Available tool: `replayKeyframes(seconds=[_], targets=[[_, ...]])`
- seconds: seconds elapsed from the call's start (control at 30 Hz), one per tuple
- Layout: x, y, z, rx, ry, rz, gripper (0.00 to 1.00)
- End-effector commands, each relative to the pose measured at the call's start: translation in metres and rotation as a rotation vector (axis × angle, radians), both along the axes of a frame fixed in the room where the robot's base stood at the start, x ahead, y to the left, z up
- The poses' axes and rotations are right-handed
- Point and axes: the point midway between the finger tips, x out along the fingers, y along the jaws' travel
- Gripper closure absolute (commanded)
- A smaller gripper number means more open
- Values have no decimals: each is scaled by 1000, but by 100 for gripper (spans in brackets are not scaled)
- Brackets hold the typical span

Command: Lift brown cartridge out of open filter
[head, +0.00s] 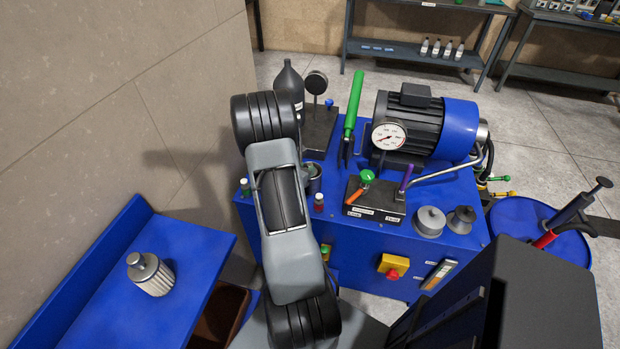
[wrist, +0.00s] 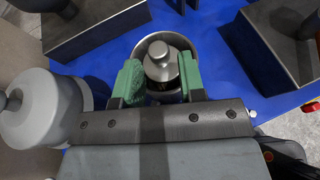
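The open filter (wrist: 192,52) is a round metal bowl seen from above in the wrist view. In the head view my arm hides part of the filter (head: 315,172). Inside it is the cartridge with a grey cap and small top knob (wrist: 161,64). Its brown body is mostly hidden; only a dark brownish sliver shows below the cap. My gripper (wrist: 158,80) has its two green-padded fingers on opposite sides of the cap. The pads are very close to the cap's edges, and I cannot tell whether they touch. My gripper itself is hidden in the head view.
A pale pleated cartridge (head: 152,277) stands on the blue tray (head: 95,308) at left. A green-handled tool (head: 353,105), a gauge (head: 388,136) and a motor (head: 420,125) stand right of the arm. A grey domed part (wrist: 42,108) is close left of my gripper in the wrist view.

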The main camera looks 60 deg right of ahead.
Motion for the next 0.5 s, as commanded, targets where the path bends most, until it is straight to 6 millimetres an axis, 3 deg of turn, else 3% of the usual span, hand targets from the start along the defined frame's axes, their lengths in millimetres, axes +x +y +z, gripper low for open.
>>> replayKeyframes(seconds=[0.23,0.5], targets=[[1,-30,-12,1,0,-1,63],[1,-39,-15,0,0,1,63]])
